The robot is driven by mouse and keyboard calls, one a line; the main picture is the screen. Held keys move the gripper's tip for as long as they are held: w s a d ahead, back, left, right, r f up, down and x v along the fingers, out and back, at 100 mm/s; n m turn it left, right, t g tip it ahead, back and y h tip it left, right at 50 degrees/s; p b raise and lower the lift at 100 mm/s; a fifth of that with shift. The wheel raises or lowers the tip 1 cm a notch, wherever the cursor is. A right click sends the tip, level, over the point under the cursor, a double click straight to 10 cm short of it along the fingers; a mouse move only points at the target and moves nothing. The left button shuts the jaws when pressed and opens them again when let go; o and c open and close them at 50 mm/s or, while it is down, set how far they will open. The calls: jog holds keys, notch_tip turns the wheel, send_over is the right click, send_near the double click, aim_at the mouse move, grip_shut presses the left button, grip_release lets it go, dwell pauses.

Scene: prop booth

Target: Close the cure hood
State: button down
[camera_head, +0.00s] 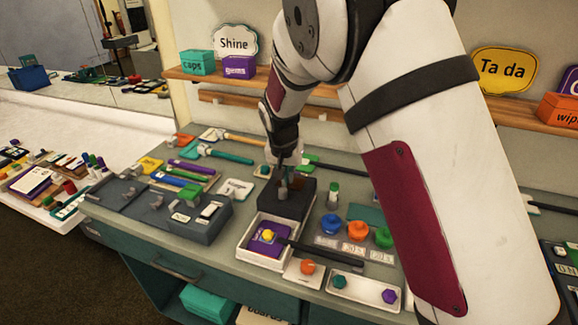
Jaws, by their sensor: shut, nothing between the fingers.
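A dark box (287,206), which I take to be the cure hood, stands mid-bench behind a white tray. My gripper (284,178) is shut and empty, pointing down at the top of this box. Fingers and box overlap in the picture, so I cannot tell whether they touch. A small brownish part shows beside the fingertips. The hood's lid and its angle are too small and partly hidden to make out.
The white tray (247,256) holds a purple piece with a yellow knob. A dark bar (335,253) lies to its right. Colored knobs (357,231) stand at right, a grey case (205,222) at left. Several tools lie behind. My arm hides the bench's right part.

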jog(key=shift+s, duration=0.25)
jog(key=s+a+p, duration=0.2)
jog(key=s+p, duration=0.2)
jog(key=s, duration=0.2)
jog(key=s+a+p, duration=0.3)
jog(key=s+p, duration=0.1)
jog(key=s, duration=0.3)
jog(key=shift+s+a, duration=0.2)
jog(key=shift+a, duration=0.05)
jog(key=w+d+b, duration=0.1)
jog(key=w+b, duration=0.1)
jog(key=w, duration=0.3)
jog(key=v, duration=1)
jog(key=shift+s+r, duration=0.2)
jog(key=shift+s, duration=0.1)
